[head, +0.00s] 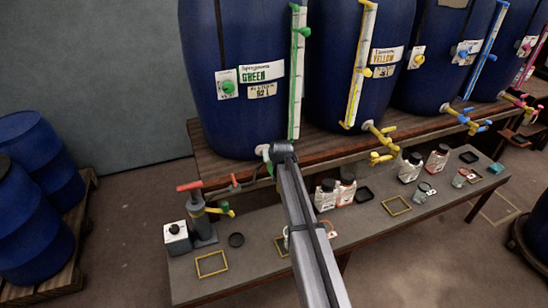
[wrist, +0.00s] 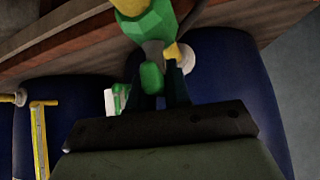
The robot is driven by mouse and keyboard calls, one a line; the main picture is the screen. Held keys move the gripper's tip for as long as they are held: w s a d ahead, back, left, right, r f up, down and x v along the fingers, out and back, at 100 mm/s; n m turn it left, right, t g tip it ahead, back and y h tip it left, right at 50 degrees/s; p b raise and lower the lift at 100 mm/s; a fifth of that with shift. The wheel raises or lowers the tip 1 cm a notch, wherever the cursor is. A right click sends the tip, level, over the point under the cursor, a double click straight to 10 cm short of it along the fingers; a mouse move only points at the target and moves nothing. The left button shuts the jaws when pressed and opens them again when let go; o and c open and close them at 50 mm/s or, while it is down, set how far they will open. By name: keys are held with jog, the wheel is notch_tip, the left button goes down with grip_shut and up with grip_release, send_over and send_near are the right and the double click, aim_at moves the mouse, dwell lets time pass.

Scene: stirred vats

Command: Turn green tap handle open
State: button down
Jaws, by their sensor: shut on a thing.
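The blue vat labelled GREEN (head: 240,40) stands at the left of the row, on a wooden shelf. Its green tap (head: 268,166) is at the foot of the vat and is mostly hidden behind my arm in the head view. In the wrist view the green tap body (wrist: 150,35) is large at the top, with yellow parts beside it. My gripper (wrist: 158,82) is shut on the green tap handle (wrist: 151,77), its dark fingers on either side. In the head view my gripper (head: 281,150) is at the tap, its fingertips unclear.
More blue vats with yellow, blue and pink taps stand to the right; the yellow tap (head: 380,132) is nearest. Below, a grey bench (head: 350,235) holds white bottles (head: 326,195), yellow frames (head: 212,264) and a red-handled device (head: 200,215). Blue drums (head: 40,150) stand at left.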

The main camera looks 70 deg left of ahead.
jog(key=shift+s+f+n+g, duration=0.1)
jog(key=shift+n+g, duration=0.7)
jog(key=shift+n, duration=0.2)
jog(key=shift+d, duration=0.1)
jog(key=c, duration=1.2)
grip_release()
jog(key=shift+o, duration=0.2)
jog(key=v, duration=1.4)
jog(key=shift+f, duration=0.15)
